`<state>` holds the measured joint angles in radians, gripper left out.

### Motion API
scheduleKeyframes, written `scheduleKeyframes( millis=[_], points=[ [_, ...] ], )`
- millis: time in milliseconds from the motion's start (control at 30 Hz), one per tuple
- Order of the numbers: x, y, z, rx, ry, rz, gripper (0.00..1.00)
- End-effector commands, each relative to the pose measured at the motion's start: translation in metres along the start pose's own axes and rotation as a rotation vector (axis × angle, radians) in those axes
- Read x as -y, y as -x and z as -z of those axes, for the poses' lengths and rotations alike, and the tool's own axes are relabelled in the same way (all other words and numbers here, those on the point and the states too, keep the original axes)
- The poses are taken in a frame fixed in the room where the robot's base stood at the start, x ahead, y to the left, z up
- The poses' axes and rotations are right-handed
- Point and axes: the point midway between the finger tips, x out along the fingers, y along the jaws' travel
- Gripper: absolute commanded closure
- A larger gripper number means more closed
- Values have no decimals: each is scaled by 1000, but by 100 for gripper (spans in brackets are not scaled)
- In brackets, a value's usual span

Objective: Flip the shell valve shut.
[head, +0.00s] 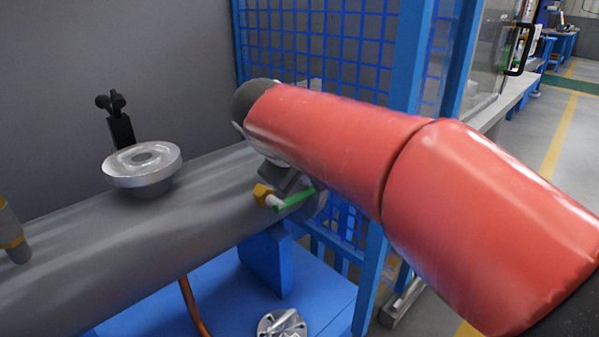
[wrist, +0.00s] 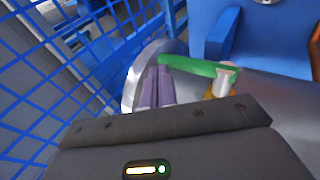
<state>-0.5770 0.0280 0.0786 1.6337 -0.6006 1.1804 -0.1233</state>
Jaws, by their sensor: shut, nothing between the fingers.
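The shell valve sticks out from the side of the grey shell (head: 130,235) near its right end. It has a brass fitting (head: 263,194), a pale body and a green lever (head: 297,200). In the head view the lever points right and slightly up, toward the shell's end. In the wrist view the green lever (wrist: 195,66) runs left from the pale valve body (wrist: 222,82). My gripper (wrist: 158,70) is shut and empty, its fingertips at the lever's free left end. I cannot tell whether they touch. My red arm hides most of the gripper in the head view.
A blue mesh fence (head: 315,45) stands behind the shell and shows close at the left in the wrist view (wrist: 60,80). A round flanged nozzle (head: 142,165) rises from the shell. A blue support (head: 268,262) stands below, with a metal disc (head: 282,324) on the blue base.

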Motion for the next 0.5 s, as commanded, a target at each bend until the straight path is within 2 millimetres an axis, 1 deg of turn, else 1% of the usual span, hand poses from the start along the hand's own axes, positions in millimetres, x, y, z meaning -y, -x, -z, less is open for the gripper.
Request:
scheduleKeyframes(
  millis=[200,500],
  points=[
    [0,-8,-2,1,0,0,100],
    [0,-12,-2,1,1,0,100]
  ],
)
